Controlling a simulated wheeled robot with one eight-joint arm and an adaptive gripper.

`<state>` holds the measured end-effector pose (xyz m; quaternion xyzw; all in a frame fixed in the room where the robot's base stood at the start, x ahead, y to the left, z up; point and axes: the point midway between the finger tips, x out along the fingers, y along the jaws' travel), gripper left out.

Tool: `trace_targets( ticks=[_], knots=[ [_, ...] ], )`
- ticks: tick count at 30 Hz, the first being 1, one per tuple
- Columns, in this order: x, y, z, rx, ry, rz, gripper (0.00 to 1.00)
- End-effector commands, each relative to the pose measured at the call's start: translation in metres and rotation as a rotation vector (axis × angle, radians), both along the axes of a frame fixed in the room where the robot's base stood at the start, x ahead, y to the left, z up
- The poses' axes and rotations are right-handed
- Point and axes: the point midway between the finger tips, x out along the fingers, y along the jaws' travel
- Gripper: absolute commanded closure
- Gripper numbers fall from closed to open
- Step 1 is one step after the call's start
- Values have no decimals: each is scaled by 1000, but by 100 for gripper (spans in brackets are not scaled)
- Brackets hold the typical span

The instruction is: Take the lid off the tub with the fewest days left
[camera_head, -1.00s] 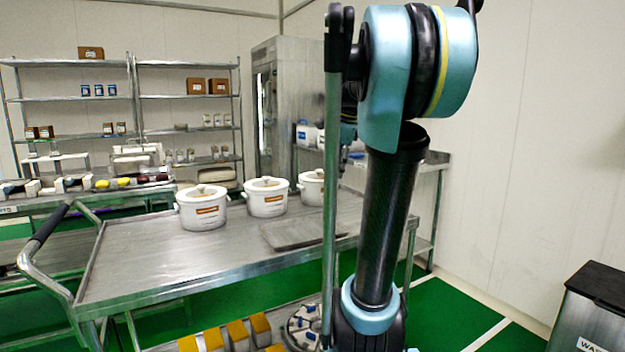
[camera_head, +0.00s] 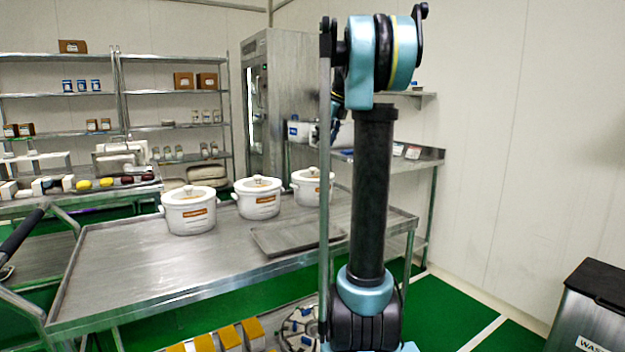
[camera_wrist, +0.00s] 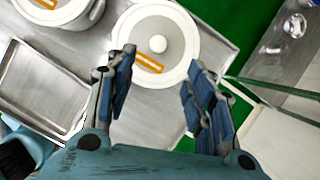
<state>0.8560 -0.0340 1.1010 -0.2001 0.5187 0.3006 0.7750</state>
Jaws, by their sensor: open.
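Three white lidded tubs stand in a row on the steel cart: the left tub (camera_head: 189,212), the middle tub (camera_head: 258,199) and the right tub (camera_head: 307,187). Each has an orange label, too small to read. In the wrist view, one tub (camera_wrist: 178,68) with a round grey-white lid (camera_wrist: 157,27) lies beyond my gripper, and part of another tub (camera_wrist: 82,22) shows at the upper left. My gripper (camera_wrist: 158,82) is open and empty, its blue-padded fingers apart, with the lidded tub past their tips. In the head view my arm hides the gripper.
A flat steel tray (camera_head: 285,240) lies on the cart (camera_head: 130,262) in front of the tubs; it also shows in the wrist view (camera_wrist: 38,88). Steel shelves (camera_head: 170,95) stand behind. A waste bin (camera_head: 592,300) is at the lower right. The cart's front left is clear.

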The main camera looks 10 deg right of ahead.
Motion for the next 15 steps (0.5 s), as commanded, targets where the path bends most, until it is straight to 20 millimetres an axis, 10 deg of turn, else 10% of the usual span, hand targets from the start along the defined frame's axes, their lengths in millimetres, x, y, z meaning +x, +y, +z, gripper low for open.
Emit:
trace_targets(
  ticks=[15],
  knots=[
    [19,19,-63,-1,-1,4,51]
  ],
)
